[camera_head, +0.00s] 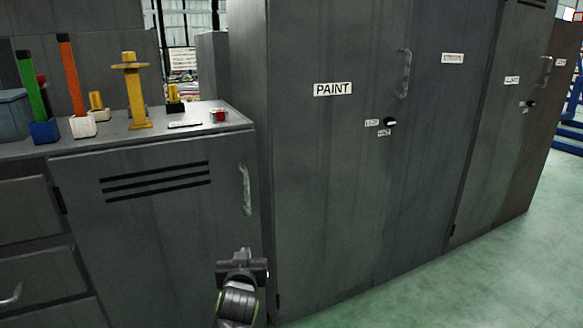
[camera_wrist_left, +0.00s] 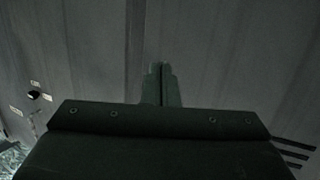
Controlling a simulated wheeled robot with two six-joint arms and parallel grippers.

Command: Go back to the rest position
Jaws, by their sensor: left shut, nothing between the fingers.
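My left gripper (camera_head: 242,257) shows at the bottom of the head view, in front of the low grey cabinet near its right edge. In the left wrist view its fingers (camera_wrist_left: 161,84) are together with nothing between them, and grey cabinet metal lies beyond. My right gripper is in neither view.
The low cabinet (camera_head: 150,230) carries several coloured tools, including a yellow stand (camera_head: 135,90) and a green-handled item (camera_head: 32,88). A tall cabinet marked PAINT (camera_head: 325,170) stands to its right, with another tall cabinet (camera_head: 500,120) beyond. Green floor (camera_head: 490,270) is clear at right.

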